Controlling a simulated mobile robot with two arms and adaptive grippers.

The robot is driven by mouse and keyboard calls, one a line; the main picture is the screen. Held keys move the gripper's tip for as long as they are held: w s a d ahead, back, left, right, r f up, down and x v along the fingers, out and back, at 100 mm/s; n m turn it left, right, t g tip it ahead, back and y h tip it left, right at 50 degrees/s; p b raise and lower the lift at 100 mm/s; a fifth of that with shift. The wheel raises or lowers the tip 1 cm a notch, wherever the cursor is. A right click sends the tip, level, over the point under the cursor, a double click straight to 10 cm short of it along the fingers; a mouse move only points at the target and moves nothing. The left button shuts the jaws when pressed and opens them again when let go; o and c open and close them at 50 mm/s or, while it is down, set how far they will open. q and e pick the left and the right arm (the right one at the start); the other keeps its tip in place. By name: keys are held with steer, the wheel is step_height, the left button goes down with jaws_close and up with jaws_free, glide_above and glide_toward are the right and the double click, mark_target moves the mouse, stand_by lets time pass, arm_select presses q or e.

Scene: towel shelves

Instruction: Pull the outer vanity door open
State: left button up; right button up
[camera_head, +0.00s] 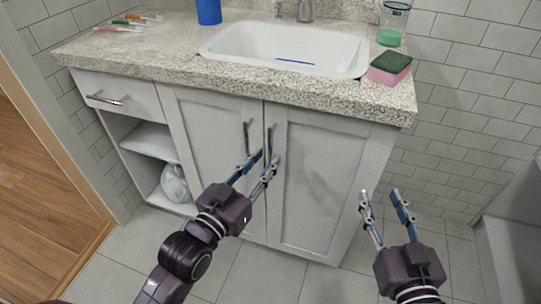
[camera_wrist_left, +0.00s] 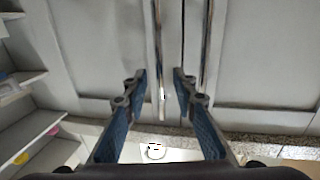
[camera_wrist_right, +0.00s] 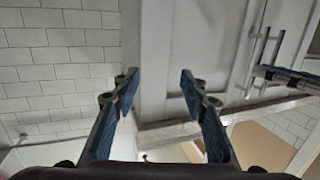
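The white vanity has two lower doors with upright metal handles near their shared seam. The left door (camera_head: 212,150) has one handle (camera_head: 247,137), and the right door (camera_head: 325,185) has the other (camera_head: 269,140). My left gripper (camera_head: 265,157) is open at the lower end of the right door's handle. In the left wrist view, which looks upside down, that handle (camera_wrist_left: 158,50) runs between the parted fingertips (camera_wrist_left: 159,74); contact cannot be told. Both doors look shut. My right gripper (camera_head: 383,193) is open and empty, right of the vanity; it also shows open in the right wrist view (camera_wrist_right: 154,76).
The granite countertop (camera_head: 130,58) carries a sink (camera_head: 285,45), blue cup (camera_head: 208,10), toothbrushes (camera_head: 130,22), sponge (camera_head: 390,66) and a glass (camera_head: 394,18). An open shelf at left holds a bottle (camera_head: 174,183). Tiled floor (camera_head: 110,275) lies clear in front.

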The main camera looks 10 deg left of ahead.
mark_target(269, 156)
arm_select(q)
steer(key=shift+b+x, duration=0.3)
steer(key=shift+x, duration=1.45)
arm_select(e)
steer(key=r, duration=0.1)
steer(key=r+t, duration=0.1)
steer(key=r, duration=0.1)
steer(key=shift+w+a+r+t+y, duration=0.1)
steer(key=shift+a+r+t+y, duration=0.2)
steer(key=shift+r+t+y, duration=0.1)
arm_select(q)
steer(key=shift+c, duration=0.7)
jaws_close()
